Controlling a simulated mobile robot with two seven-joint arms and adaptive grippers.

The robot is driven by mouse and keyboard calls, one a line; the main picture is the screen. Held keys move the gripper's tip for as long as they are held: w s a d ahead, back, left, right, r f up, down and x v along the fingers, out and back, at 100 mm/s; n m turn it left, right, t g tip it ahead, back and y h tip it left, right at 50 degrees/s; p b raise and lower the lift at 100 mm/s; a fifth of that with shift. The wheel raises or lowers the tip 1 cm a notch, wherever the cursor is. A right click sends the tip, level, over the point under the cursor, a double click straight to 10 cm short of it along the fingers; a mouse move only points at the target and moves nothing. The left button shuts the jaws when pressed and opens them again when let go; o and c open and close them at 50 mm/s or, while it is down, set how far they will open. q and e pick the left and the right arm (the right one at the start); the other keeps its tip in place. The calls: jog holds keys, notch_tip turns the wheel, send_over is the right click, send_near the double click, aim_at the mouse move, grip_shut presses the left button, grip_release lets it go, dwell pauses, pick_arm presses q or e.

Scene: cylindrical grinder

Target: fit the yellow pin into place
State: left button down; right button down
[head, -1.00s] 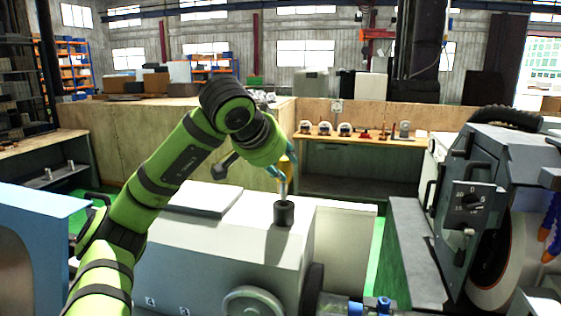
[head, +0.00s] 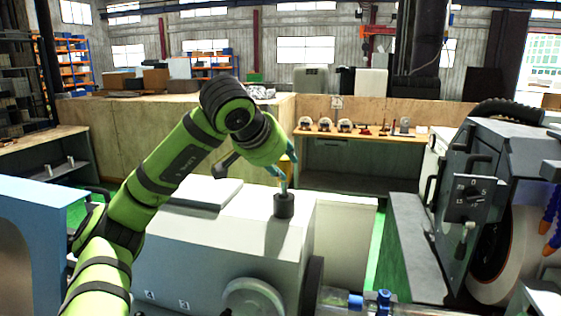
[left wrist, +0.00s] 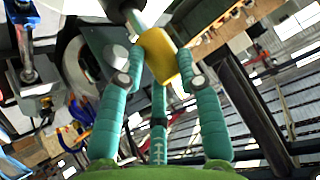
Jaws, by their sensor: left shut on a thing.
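The yellow pin (left wrist: 159,55) is held between the teal fingertips of my left gripper (left wrist: 156,68) in the left wrist view. A grey round part shows just past its far end; I cannot tell whether it is part of the pin. In the head view my left gripper (head: 284,178) points down right above a dark round collar (head: 284,206) on top of the white machine housing. I cannot tell whether the pin is inside the collar. My right gripper is not in view.
The white housing (head: 225,235) has a raised flat plate (head: 205,194) to the left of the collar. A grey machine head with a dial (head: 470,195) and a grinding wheel stand at the right. A wooden bench (head: 375,139) with small parts is behind.

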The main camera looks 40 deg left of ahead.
pick_arm(q)
jog(key=shift+f+b, duration=1.15)
jog(key=shift+f, duration=0.55)
jog(key=c, duration=0.8)
grip_release()
jog(key=shift+o, duration=0.2)
